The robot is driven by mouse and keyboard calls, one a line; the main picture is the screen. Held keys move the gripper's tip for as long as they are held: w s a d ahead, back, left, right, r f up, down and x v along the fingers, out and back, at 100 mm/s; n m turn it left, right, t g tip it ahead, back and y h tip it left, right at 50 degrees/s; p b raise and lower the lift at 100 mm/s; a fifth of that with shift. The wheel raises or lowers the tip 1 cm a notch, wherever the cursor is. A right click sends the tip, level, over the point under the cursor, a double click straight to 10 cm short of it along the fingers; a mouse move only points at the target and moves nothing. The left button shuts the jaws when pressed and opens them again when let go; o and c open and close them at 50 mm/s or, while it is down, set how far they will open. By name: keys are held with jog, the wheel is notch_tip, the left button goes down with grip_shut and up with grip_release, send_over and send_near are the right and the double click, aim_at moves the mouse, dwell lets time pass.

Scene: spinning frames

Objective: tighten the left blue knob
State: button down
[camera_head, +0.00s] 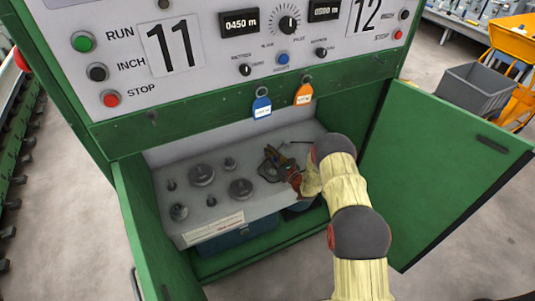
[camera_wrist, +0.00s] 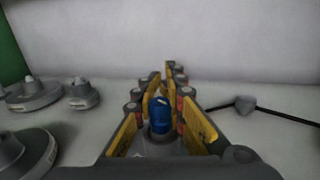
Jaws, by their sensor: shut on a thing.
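A blue knob (camera_wrist: 161,115) stands upright on the light grey shelf inside the green cabinet. In the wrist view it sits between the yellow-padded fingers of my gripper (camera_wrist: 162,100), which are shut on it. Only its rounded blue top and part of its body show. In the head view my gripper (camera_head: 274,164) reaches down to the right half of the shelf, and the knob there is hidden by the gripper. No second blue knob shows on the shelf.
Several grey round fittings, such as a large one (camera_head: 202,175), stand left of my gripper on the shelf (camera_head: 215,208). A thin dark rod with a grey hub (camera_wrist: 245,104) lies to the right. The open green door (camera_head: 450,180) bounds the right side. Tags (camera_head: 261,106) hang above.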

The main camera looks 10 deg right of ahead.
jog(key=shift+w+d+m+t+h, duration=0.15)
jog(key=shift+m+t+h, duration=0.1)
jog(key=shift+m+h, duration=0.3)
jog(key=shift+s+d+m+t+h, duration=0.15)
jog(key=shift+m+t+h, duration=0.15)
jog(key=shift+h, duration=0.45)
jog(key=shift+w, duration=0.15)
jog(key=c, duration=1.9)
grip_release()
jog(key=shift+o, duration=0.3)
jog(key=v, duration=1.2)
jog(key=shift+r, duration=0.1)
